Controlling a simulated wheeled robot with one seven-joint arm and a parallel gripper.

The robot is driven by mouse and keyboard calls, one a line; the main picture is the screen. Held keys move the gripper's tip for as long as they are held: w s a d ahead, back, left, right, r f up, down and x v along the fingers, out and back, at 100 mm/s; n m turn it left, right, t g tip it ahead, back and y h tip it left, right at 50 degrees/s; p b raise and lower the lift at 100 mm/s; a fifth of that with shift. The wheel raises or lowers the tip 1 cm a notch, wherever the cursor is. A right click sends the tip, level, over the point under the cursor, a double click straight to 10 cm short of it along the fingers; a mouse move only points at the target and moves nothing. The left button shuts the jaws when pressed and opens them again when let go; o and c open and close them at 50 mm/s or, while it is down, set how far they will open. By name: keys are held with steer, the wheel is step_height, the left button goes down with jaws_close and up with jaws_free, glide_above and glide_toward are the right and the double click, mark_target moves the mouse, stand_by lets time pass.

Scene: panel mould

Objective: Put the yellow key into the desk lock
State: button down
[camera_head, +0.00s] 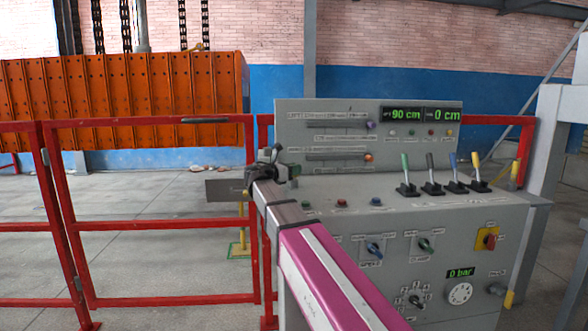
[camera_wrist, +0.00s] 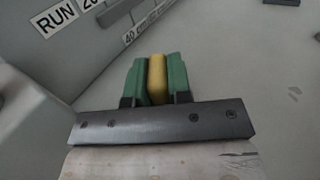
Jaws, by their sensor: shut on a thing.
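My gripper (camera_head: 270,166) is at the left edge of the grey control desk (camera_head: 440,225) in the head view. In the wrist view its two green fingers (camera_wrist: 157,62) are shut on the yellow key (camera_wrist: 157,80), of which only a yellow block shows between them. In the head view I cannot make out the key at the gripper. I cannot identify the desk lock in either view. In the wrist view the fingers are close to a grey surface, with a label reading RUN (camera_wrist: 56,16) at the upper left. I cannot tell whether the key touches anything.
Several levers (camera_head: 430,180) stand on the desk top at the right. Knobs and a red-yellow switch (camera_head: 490,240) are on the front. A red railing (camera_head: 160,225) runs left of the desk, before a large orange mould panel (camera_head: 120,98). The floor between is mostly clear.

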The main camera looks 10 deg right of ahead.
steer(key=c, duration=1)
jaws_free()
steer(key=shift+f, duration=0.1)
steer(key=shift+o, duration=0.2)
steer(key=shift+a, duration=0.1)
steer(key=v, duration=1)
steer(key=shift+s+a, duration=0.2)
steer(key=shift+s, duration=0.1)
